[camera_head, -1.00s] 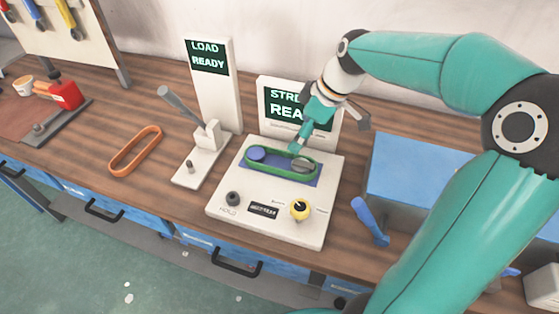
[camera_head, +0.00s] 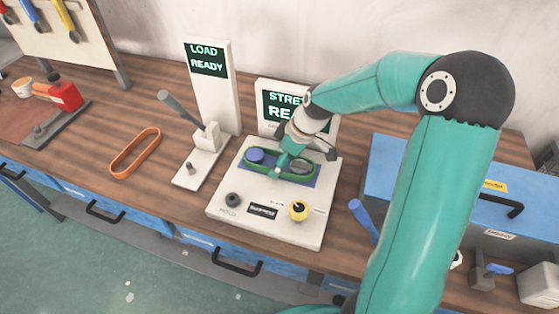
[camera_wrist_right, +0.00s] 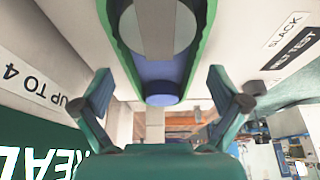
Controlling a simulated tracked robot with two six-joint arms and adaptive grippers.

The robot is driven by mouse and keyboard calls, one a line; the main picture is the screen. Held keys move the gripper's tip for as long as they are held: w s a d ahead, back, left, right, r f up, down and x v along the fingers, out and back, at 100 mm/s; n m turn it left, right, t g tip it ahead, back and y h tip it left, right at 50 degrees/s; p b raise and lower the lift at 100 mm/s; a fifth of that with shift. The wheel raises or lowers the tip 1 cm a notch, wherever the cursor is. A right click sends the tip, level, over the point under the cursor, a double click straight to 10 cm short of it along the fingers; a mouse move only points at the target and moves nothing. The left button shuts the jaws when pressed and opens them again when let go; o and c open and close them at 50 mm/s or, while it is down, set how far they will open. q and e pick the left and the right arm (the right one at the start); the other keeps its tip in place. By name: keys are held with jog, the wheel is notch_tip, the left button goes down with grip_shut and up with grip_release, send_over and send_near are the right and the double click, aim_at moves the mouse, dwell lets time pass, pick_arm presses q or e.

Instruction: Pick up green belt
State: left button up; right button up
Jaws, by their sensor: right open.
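The green belt (camera_head: 300,179) lies in a long loop around the two pulleys on the white test stand (camera_head: 225,206). The left pulley (camera_head: 256,155) is blue and the right one (camera_head: 299,166) is grey. My right gripper (camera_head: 279,172) is over the middle of the belt and hides part of it. In the right wrist view, the open fingers (camera_wrist_right: 160,82) stand on either side of the green belt (camera_wrist_right: 203,50), with nothing clamped between them. Whether the fingers touch the belt cannot be told. My left gripper is not in view.
The stretch screen (camera_head: 285,105) stands close behind the gripper. A lever press with a load screen (camera_head: 207,62) is to the left. An orange belt (camera_head: 135,152) lies on the bench further left. A blue toolbox (camera_head: 400,180) is to the right.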

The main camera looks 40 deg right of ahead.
jog(key=c, duration=1.3)
jog(key=shift+o, duration=0.2)
jog(key=shift+r, duration=0.1)
